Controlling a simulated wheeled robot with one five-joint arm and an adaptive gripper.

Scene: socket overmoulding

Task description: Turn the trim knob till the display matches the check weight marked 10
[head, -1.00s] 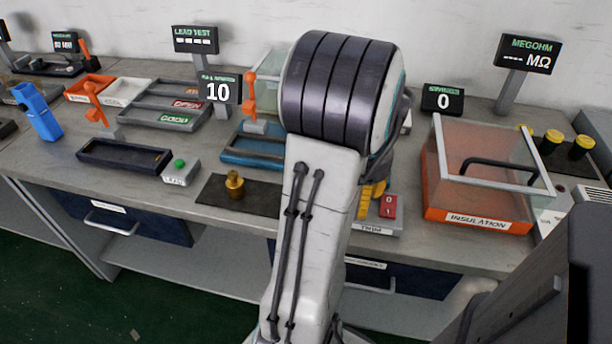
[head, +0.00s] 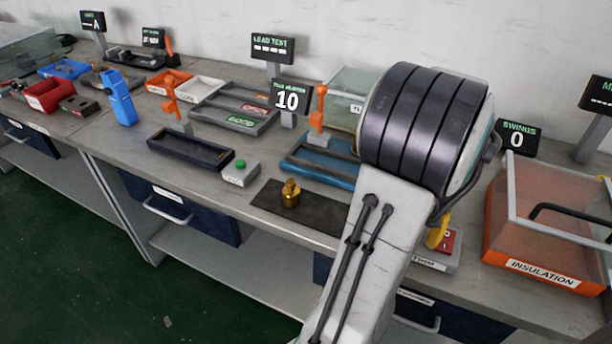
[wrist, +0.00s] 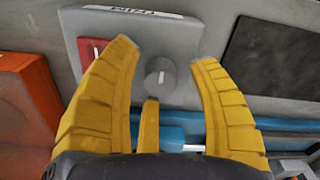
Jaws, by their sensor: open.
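The trim knob (wrist: 160,77), small, round and grey with a white line, sits on the grey trim box (wrist: 172,42). My gripper (wrist: 165,53) is open, its yellow fingers spread to either side of the knob with visible gaps. In the head view the trim box (head: 432,262) is partly behind my arm; one yellow finger (head: 438,236) shows and the knob is hidden. A display (head: 287,100) on a post reads 10; its small heading is hard to read. A brass weight (head: 291,194) stands on a dark mat (head: 325,217); I cannot read its marking.
A red switch (head: 451,240) is on the trim box. An orange insulation box (head: 545,277) with a clear cover stands to the right. A blue tray (head: 315,172) lies behind the mat. A swings display (head: 517,140) reads 0. A green-button box (head: 239,172) is left of the mat.

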